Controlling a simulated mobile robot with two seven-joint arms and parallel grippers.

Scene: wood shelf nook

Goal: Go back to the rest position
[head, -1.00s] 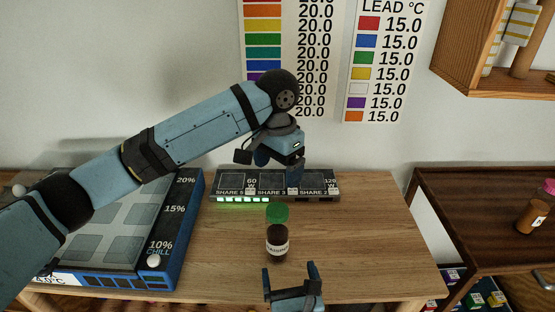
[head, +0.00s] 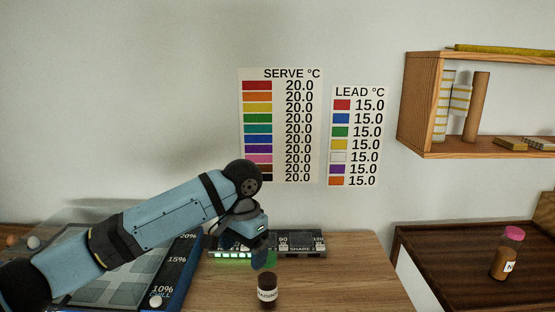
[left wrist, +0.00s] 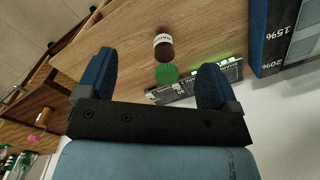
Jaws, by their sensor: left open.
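My left gripper (head: 248,252) hangs over the back of the wooden table, in front of the power strip. In the left wrist view its two blue fingers (left wrist: 153,88) stand wide apart with nothing held between them. A dark jar with a white label (head: 267,291) stands upright on the table below the gripper. The jar (left wrist: 163,45) and a green round lid or cap (left wrist: 166,74) show beyond the fingers in the left wrist view. My right gripper is not in the head view now.
A blue-edged chill plate (head: 180,262) lies at left under my left arm. The share strip (head: 300,243) lies at the table's back. A dark side cabinet (head: 440,260) holds a pink-capped jar (head: 506,255). A wall shelf (head: 420,105) and two charts hang behind.

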